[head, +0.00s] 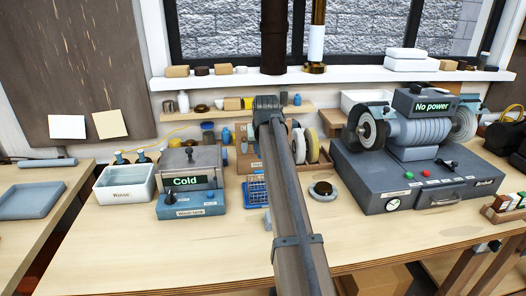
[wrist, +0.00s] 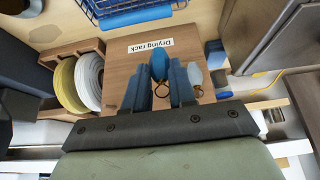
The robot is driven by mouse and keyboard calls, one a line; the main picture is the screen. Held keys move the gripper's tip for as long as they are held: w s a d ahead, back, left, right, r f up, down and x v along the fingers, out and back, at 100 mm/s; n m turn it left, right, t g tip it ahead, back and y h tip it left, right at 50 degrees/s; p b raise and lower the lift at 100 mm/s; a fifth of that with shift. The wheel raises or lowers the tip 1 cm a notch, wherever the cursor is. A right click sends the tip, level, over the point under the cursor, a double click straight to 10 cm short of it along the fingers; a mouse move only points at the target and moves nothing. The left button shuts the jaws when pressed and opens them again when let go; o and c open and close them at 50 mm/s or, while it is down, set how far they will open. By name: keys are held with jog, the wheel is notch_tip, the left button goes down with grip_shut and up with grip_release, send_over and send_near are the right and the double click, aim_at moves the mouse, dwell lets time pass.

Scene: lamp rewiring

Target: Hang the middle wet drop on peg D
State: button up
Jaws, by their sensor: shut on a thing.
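In the wrist view, the wooden drying rack (wrist: 128,55) carries a white "Drying rack" label. My gripper (wrist: 161,82) is in front of it, its two blue-grey fingers shut on a blue drop (wrist: 160,64). A brass ring hangs between the fingers. A paler drop (wrist: 195,74) with its own brass ring is just right of the right finger. I cannot tell whether it hangs from a peg. No peg letters are readable. In the head view, the drying rack (head: 243,160) is mostly hidden behind my arm, and the gripper does not show.
A blue wire basket (wrist: 125,12) stands near the rack. Yellow and white wheels (wrist: 88,80) sit in a holder at left. In the head view, a "Cold" wash tank (head: 190,203), a "Rinse" tub (head: 123,184) and a "No power" polisher (head: 415,140) flank the rack.

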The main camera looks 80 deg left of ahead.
jog(key=shift+a, duration=0.15)
jog(key=shift+a+f, duration=0.2)
jog(key=shift+a, duration=0.95)
jog(key=shift+a+f, duration=0.25)
jog(key=shift+a, duration=0.85)
jog(key=shift+a+f, duration=0.2)
jog(key=shift+a, duration=0.95)
jog(key=o, duration=0.8)
jog(key=shift+d+f+v, duration=0.15)
jog(key=shift+d+v, duration=0.1)
jog(key=shift+v, duration=1.05)
jog(key=shift+d+f+v, duration=0.1)
jog(key=shift+d+v, duration=0.15)
jog(key=shift+v, duration=1.1)
jog(key=shift+d+f+v, duration=0.15)
jog(key=shift+d+v, duration=0.1)
jog(key=shift+v, duration=1.05)
